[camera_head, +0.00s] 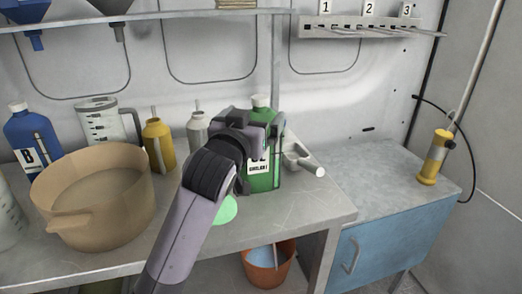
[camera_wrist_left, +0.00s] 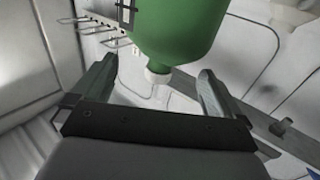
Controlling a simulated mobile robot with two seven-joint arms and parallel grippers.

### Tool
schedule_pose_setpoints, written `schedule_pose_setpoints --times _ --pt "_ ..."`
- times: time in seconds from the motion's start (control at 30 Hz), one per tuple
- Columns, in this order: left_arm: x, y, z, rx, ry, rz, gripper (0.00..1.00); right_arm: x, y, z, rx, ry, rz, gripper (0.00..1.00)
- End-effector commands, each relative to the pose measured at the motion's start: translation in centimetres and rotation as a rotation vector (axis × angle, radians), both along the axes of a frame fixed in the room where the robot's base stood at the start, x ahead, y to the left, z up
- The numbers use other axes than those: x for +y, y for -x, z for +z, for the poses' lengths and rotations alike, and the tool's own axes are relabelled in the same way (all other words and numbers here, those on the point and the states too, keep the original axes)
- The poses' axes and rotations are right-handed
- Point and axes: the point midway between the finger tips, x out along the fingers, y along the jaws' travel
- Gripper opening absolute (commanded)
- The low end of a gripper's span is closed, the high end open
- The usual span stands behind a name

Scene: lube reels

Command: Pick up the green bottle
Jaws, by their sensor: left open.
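The green bottle (camera_head: 266,172) stands upright on the workbench with a white cap and a white label, partly hidden behind my left gripper. My left gripper (camera_head: 249,130) is at the bottle's upper part, on its near side. In the left wrist view the picture is turned over, and the green bottle (camera_wrist_left: 178,28) shows with its cap pointing down. There the two fingers of my left gripper (camera_wrist_left: 152,88) are spread apart, with the bottle's cap and shoulder beyond the gap. Contact between fingers and bottle cannot be made out. My right gripper is not in view.
The workbench (camera_head: 285,215) also holds a large tan basin (camera_head: 60,222), a blue bottle (camera_head: 20,135), a clear jug (camera_head: 108,120), a yellow oil can (camera_head: 158,147) and a grey can (camera_head: 197,132). A grey funnel-like item (camera_head: 304,164) lies right of the bottle.

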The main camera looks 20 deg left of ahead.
Motion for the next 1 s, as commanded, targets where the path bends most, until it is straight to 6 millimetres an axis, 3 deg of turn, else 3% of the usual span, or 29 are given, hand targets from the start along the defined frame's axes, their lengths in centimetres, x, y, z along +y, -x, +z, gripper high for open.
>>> schedule_pose_setpoints --times 0.4,0.77,0.8,0.83,1.0 --pt "0.1 -4.4 0.0 0.001 -0.001 0.001 1.0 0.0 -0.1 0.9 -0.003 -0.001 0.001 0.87" --pt "0.1 -5.1 -0.1 0.0 0.0 0.0 1.0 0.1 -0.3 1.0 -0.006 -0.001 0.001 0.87" --pt "0.1 -5.1 -0.1 0.0 0.0 0.0 0.97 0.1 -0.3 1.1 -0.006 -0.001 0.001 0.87" --pt "0.1 -5.1 -0.1 0.0 0.0 0.0 0.87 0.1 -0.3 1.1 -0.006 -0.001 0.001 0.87" --pt "0.1 -5.1 -0.2 0.004 0.0 0.0 0.32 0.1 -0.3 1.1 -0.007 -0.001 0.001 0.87"
